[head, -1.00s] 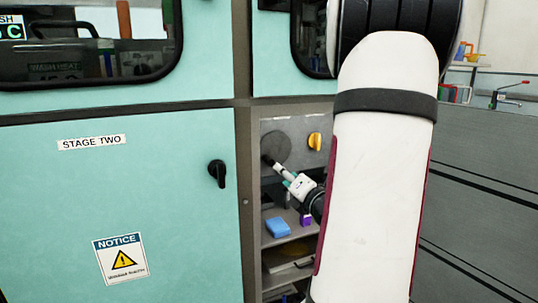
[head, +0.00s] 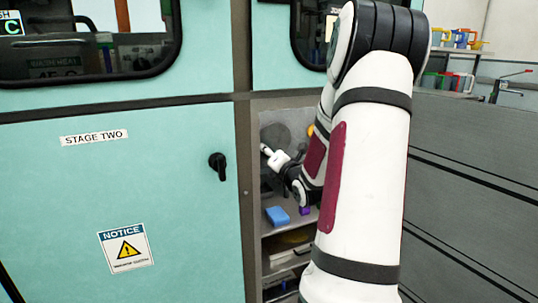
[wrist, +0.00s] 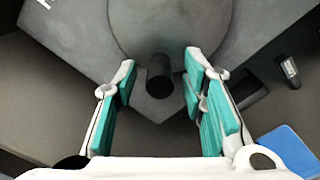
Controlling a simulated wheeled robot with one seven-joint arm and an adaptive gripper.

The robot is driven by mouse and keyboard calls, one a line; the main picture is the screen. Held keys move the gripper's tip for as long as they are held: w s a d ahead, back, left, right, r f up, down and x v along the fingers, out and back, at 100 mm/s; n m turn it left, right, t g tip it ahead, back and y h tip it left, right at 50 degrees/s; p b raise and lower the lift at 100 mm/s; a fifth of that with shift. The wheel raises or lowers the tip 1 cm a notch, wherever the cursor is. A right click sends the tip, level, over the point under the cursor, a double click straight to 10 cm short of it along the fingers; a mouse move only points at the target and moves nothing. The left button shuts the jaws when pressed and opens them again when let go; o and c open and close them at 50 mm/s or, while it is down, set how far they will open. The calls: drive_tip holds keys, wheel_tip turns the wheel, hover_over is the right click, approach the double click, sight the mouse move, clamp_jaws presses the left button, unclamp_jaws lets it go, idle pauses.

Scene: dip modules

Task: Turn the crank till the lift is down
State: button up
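The crank shows as a round grey disc (head: 278,132) on a grey panel in the open bay, in the head view. In the wrist view the disc (wrist: 170,25) fills the top, and its black handle (wrist: 160,76) sticks out towards me. My gripper (wrist: 159,64) is open, with one teal-padded finger on each side of the handle and visible gaps between. In the head view my gripper (head: 266,151) is at the disc's lower left, and the handle cannot be made out there. I cannot pick out the lift in either view.
A yellow knob (head: 310,130) sits right of the disc, partly behind my arm. A blue block (head: 277,216) and a small purple block (head: 304,210) lie on the shelf below. The teal door (head: 100,190) with a black latch (head: 218,167) closes the left side.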

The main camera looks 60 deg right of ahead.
drive_tip(key=shift+w+d, duration=0.15)
clamp_jaws()
